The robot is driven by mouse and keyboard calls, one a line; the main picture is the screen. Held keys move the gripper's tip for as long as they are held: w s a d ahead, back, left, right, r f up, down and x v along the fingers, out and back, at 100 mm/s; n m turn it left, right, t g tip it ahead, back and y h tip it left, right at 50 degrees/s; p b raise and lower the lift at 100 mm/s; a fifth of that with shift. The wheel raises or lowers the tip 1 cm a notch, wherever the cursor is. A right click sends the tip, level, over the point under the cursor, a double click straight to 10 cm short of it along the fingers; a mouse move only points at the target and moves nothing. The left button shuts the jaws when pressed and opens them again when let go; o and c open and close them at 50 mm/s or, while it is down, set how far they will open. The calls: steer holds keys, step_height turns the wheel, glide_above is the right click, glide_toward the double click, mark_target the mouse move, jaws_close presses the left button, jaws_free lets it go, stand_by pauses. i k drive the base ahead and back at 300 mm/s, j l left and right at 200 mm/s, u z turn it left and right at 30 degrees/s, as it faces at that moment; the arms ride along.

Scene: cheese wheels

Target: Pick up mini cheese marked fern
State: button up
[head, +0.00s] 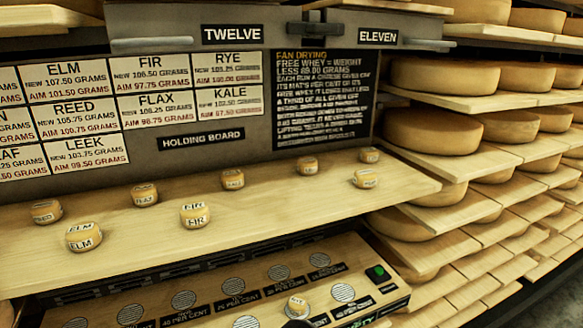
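Several mini cheeses stand on the wooden holding shelf (290,205). The labels I can read are ELM (84,237) and FIR (195,214), with what look like REED (46,211) and FLAX (144,195). A small cheese (233,179) at the middle back, one (307,165) to its right, and two at the right end (369,155) (365,178) have labels too small to read surely. Another small cheese (297,304) is on the lower panel, its label unclear. I cannot tell which one is marked fern. My gripper is not recognisable in this view.
The lower panel (215,300) has several round grilles, per-cent labels and a green-lit switch (378,273). A weight board (120,105) and a fan drying sign (323,98) stand behind the shelf. Racks of large cheese wheels (432,132) fill the right side.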

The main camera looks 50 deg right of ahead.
mark_target(363, 177)
steer(key=k+l+z, duration=0.15)
steer(key=z, duration=1.65)
